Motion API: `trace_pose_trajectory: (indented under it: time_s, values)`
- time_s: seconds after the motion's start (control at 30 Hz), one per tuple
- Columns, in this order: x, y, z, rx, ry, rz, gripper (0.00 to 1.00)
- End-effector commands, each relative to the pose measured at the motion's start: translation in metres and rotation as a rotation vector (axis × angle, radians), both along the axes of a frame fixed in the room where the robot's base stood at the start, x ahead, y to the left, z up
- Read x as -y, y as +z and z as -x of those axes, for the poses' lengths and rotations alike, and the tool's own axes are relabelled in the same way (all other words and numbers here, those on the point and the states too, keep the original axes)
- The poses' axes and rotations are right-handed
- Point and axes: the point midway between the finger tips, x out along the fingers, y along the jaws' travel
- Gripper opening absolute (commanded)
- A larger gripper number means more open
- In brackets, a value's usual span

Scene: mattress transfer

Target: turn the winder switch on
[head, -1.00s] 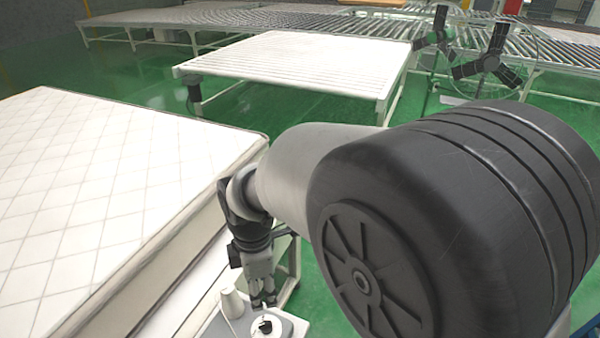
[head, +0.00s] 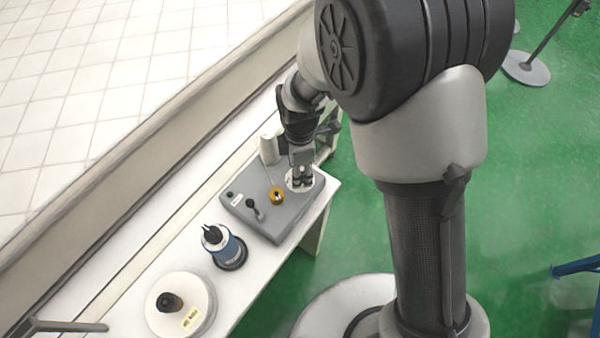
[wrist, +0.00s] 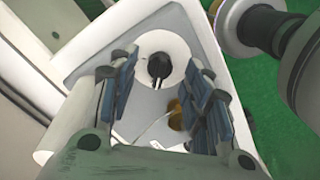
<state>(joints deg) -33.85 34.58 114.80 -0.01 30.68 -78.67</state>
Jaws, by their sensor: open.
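The winder is a grey box (head: 262,222) near the end of a white bench, with a small black-knobbed lever (head: 252,205) that looks like its switch and a yellow-brown knob (head: 277,196) on top. Whether the lever is on or off cannot be told. My gripper (head: 302,181) is open and empty, pointing down over the white disc (head: 315,184) on the box's far end. In the wrist view, the disc (wrist: 178,44) with its black hub lies between the open fingers (wrist: 160,68). The yellow-brown knob shows partly behind the right finger (wrist: 175,118); the lever is not clear there.
A white thread cone (head: 268,149) stands close beside my gripper. A blue device (head: 229,248) and a round white base with a dark knob (head: 193,288) stand nearer on the bench. The mattress (head: 110,95) lies along the left.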

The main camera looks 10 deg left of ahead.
Motion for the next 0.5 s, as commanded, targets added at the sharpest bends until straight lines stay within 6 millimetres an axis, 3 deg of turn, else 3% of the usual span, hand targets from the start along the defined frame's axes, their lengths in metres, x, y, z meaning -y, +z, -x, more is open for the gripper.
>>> trace_pose_trajectory:
  time_s: [0.2,0.5]
  values:
    - [0.0,-0.019,0.0,0.0,0.0,0.0,0.45]
    - [0.0,-0.02,0.0,0.002,0.0,-0.001,0.45]
